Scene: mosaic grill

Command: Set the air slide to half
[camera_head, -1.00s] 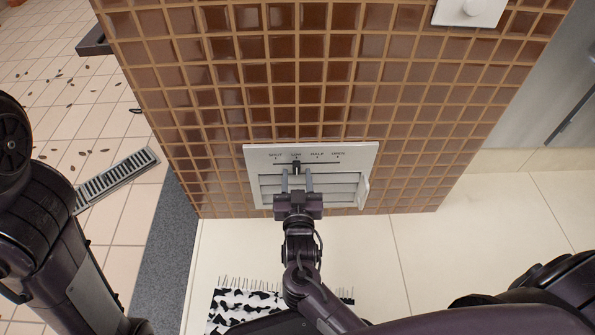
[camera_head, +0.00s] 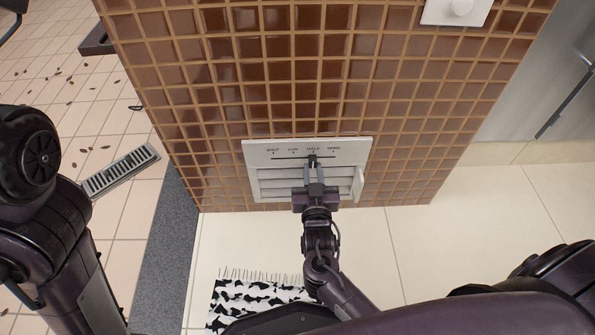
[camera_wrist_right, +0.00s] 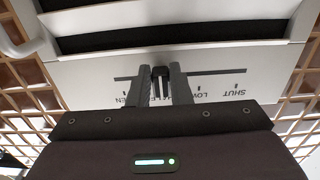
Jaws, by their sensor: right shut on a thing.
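The air slide is a white vent panel (camera_head: 256,158) low on the tiled wall, with louvres and a row of marks: SHUT, LOW, HALF, OPEN. Its dark knob (camera_head: 312,157) sits in the slot under the HALF mark. My right gripper (camera_head: 315,174) reaches up from below and is shut on the knob. In the right wrist view the knob (camera_wrist_right: 160,74) shows between the two fingers, upside down, with the fingers partly covering the HALF label. My left arm shows at the left edge, but its gripper is out of the picture.
A white tab (camera_head: 358,184) sticks out at the panel's right side. A white plate with a round knob (camera_head: 461,8) is higher on the brown tiled wall (camera_head: 290,85). A floor drain (camera_head: 122,170) lies at left, a cow-print mat (camera_head: 255,298) below.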

